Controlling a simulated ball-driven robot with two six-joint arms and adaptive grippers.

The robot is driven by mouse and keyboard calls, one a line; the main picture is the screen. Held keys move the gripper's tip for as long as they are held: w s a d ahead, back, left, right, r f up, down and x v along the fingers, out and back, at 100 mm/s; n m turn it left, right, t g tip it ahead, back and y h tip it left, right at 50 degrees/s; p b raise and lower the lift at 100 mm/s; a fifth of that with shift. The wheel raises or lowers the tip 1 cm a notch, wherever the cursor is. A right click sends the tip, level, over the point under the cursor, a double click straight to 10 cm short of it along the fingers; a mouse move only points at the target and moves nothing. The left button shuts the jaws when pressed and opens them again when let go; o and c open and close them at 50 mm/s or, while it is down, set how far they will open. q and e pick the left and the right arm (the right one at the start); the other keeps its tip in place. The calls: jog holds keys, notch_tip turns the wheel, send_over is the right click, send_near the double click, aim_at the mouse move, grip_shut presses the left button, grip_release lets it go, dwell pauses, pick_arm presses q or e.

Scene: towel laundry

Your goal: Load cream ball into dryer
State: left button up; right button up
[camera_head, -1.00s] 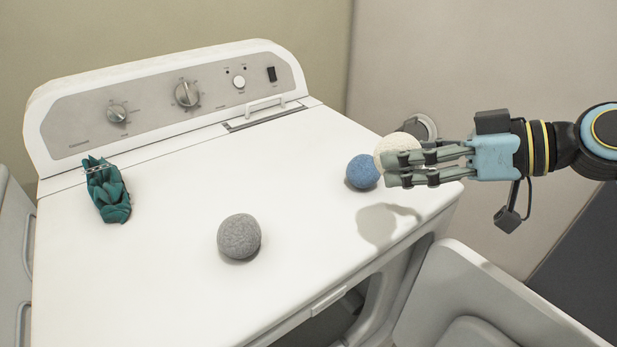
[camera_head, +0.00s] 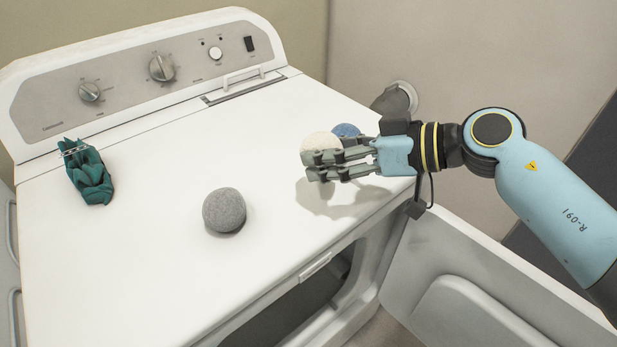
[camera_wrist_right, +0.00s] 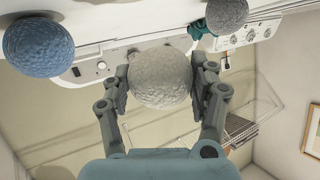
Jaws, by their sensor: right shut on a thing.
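The cream ball (camera_head: 320,145) is held in my right gripper (camera_head: 322,163), above the dryer top near its right front part. In the right wrist view the cream ball (camera_wrist_right: 160,77) sits between both fingers of the right gripper (camera_wrist_right: 163,85), which are shut on it. The white dryer (camera_head: 130,245) has its front door (camera_head: 470,270) swung open to the right. Its dark drum opening (camera_head: 300,305) shows partly below the top's front edge. My left gripper is not in view.
A blue ball (camera_head: 347,131) lies behind the cream ball, partly hidden. A grey ball (camera_head: 224,210) rests mid-top. A teal cloth bundle (camera_head: 88,175) lies at the left. The control panel (camera_head: 130,75) rises along the back. The dryer top's front left area is clear.

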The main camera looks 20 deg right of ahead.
aim_at(310, 192)
jog(key=x, duration=0.3)
jog(key=shift+a+f, duration=0.2)
jog(key=shift+f, duration=0.3)
notch_tip(310, 192, down, 2)
jog(key=shift+f+b, duration=0.2)
jog(key=shift+b, duration=0.3)
jog(key=shift+f+p, duration=0.2)
jog(key=shift+p, duration=0.5)
jog(key=shift+f, duration=0.35)
jog(key=shift+f, duration=0.1)
jog(key=o, duration=1.1)
jog(key=shift+f, duration=0.1)
